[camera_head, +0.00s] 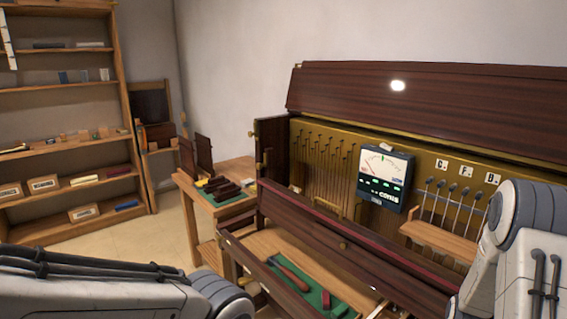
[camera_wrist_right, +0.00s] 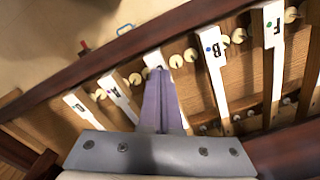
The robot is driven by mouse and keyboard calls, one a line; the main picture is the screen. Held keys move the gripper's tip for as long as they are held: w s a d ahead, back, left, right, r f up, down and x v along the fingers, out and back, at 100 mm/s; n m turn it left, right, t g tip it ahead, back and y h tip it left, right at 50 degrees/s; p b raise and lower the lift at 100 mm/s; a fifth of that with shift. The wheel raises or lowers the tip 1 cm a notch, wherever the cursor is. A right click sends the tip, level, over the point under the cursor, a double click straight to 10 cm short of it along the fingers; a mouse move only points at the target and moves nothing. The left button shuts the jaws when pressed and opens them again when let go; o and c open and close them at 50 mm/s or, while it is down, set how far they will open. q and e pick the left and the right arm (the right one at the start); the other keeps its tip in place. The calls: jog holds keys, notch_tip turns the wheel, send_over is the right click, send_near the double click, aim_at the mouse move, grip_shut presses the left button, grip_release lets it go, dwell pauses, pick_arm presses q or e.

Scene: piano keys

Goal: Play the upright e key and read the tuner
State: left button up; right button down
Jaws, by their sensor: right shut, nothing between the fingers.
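The tuner (camera_head: 385,178) is a dark box with a pale dial, a needle and lit green marks above the word "cents". It hangs on the opened upright piano; its reading is too small to make out. In the right wrist view, my right gripper (camera_wrist_right: 158,76) is shut and empty, its fingers over a white key (camera_wrist_right: 155,59). The fingers hide any letter on that key, and I cannot tell whether they touch it. Other keys carry letters, seemingly G (camera_wrist_right: 79,104), A (camera_wrist_right: 117,94), B (camera_wrist_right: 214,55) and F (camera_wrist_right: 273,32). My left gripper is out of view.
A dark wooden rail (camera_wrist_right: 215,20) runs beyond the key ends. The piano's raised lid (camera_head: 430,105) stands behind the tuner. A side table (camera_head: 205,210) with small dark parts is to the left, and shelves (camera_head: 65,100) line the far left wall.

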notch_tip(320, 180, up, 10)
jog(key=p, duration=0.9)
dwell(1.8)
jog(key=a+r+n, duration=0.5)
jog(key=a+r, duration=0.2)
jog(key=a, duration=0.3)
jog(key=a+r+n, duration=0.6)
jog(key=a+r, duration=0.1)
jog(key=a, duration=0.3)
jog(key=s+a+r+n, duration=0.4)
jog(key=s+a+n, duration=0.1)
jog(key=s, duration=0.3)
jog(key=s+a+r+n+y, duration=0.1)
jog(key=s+a+r+n, duration=0.3)
jog(key=s+a+n, duration=0.2)
jog(key=shift+s+n, duration=0.6)
jog(key=shift+s, duration=0.55)
